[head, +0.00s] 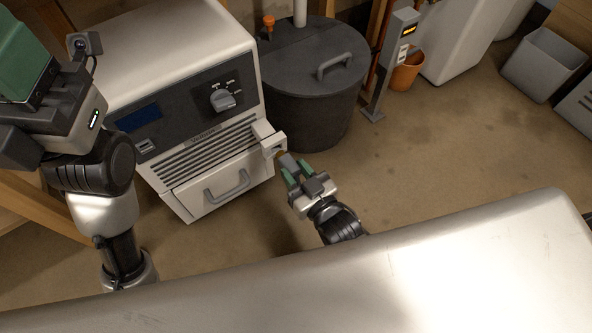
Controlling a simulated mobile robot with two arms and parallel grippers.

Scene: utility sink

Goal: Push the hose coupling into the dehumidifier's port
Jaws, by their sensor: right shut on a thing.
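The white dehumidifier (172,60) stands at the left centre, with a dark control panel, a dial and a drawer with a handle. Its port block (268,138) juts from the right side of the front. My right gripper (292,171) has green fingers and is shut on the grey hose coupling (286,160). The coupling's tip points at the port block, and a small brownish part shows between them. I cannot tell whether the tip is inside the port. My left gripper (25,60) shows only in part at the upper left, green-coloured; its fingertips are not clear.
A dark lidded bin (312,85) stands right of the dehumidifier. A grey post (392,60) and an orange pot (406,72) stand beyond it. A pale, smooth surface (400,270) fills the foreground.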

